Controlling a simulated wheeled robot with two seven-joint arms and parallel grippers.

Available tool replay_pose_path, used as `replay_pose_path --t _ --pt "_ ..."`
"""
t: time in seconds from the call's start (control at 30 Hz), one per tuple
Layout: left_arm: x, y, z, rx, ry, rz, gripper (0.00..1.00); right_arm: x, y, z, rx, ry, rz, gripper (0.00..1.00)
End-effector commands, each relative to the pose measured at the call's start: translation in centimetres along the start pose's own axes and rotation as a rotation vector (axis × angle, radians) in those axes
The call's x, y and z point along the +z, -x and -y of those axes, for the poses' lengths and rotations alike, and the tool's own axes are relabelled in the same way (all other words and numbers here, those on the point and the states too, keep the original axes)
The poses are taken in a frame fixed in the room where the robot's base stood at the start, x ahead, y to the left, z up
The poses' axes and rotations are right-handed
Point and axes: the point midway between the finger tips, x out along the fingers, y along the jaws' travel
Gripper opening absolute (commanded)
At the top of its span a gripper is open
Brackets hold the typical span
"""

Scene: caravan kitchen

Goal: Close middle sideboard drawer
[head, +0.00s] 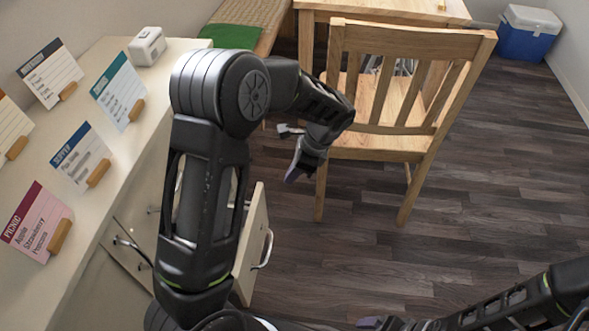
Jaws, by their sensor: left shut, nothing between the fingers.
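The cream sideboard (80,255) stands along the left. One of its drawers (250,245) is pulled out to the right, with its front panel and curved metal handle (265,249) over the floor. My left arm covers much of this drawer, so I cannot see how far out it is or confirm that it is the middle one. My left gripper (291,152) is shut and empty, beyond the drawer front and apart from it, near the chair. My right gripper (372,322) shows only in part at the bottom edge, and its jaw state is unclear.
Several recipe-like cards (120,88) in wooden holders and a small white box (147,46) stand on the sideboard top. A wooden chair (385,140) and table (385,8) are beyond my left gripper. A blue cooler (528,35) is at the back right. The dark floor (470,210) is clear at right.

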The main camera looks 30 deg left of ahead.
Motion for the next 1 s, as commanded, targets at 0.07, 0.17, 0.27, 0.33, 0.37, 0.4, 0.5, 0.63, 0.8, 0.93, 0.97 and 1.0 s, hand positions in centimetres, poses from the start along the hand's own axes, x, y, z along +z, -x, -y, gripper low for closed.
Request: replay_pose_path --t 0.07,0.17,0.27,0.33,0.37,0.4,0.5,0.63,0.8,0.93,0.97,1.0 --pt "0.0 -2.0 -0.1 0.004 0.001 0.003 0.00 0.0 -0.5 -0.2 0.000 0.000 0.000 0.88" --pt "-0.1 -4.1 -0.1 0.003 0.001 0.001 0.00 0.0 -0.9 -0.4 0.000 -0.001 0.000 0.88" --pt "0.0 -6.0 -0.1 0.003 0.000 0.001 0.00 0.0 -1.3 -0.5 0.000 -0.001 0.000 0.88" --pt "1.4 -6.1 0.0 0.001 0.004 0.000 0.00 0.0 -1.2 -0.5 0.000 -0.001 0.000 0.88" --pt "1.8 -6.2 0.0 0.000 0.003 0.000 0.00 0.0 -1.2 -0.5 0.000 -0.001 0.000 0.88" --pt "2.2 -6.4 0.0 -0.001 0.003 -0.001 0.00 0.0 -1.3 -0.5 0.000 -0.001 0.000 0.88" --pt "3.2 -6.7 0.0 0.000 0.002 -0.001 0.00 0.0 -1.3 -0.5 0.000 -0.001 0.000 0.88" --pt "3.7 -6.9 0.0 0.000 0.001 0.000 0.00 0.0 -1.4 -0.5 0.000 -0.001 0.000 0.88" --pt "3.8 -6.9 0.0 0.000 0.001 0.000 0.00 0.0 -1.4 -0.5 0.000 -0.001 0.000 0.88" --pt "3.7 -6.9 0.0 0.000 0.001 0.000 0.00 0.0 -1.4 -0.5 0.000 -0.001 0.000 0.88" --pt "3.8 -6.9 0.0 0.000 0.001 0.000 0.00 0.0 -1.4 -0.5 0.000 -0.001 0.000 0.88" --pt "3.8 -6.9 0.0 0.000 0.001 0.000 0.00 0.0 -1.3 -0.5 0.000 -0.001 0.000 0.88"
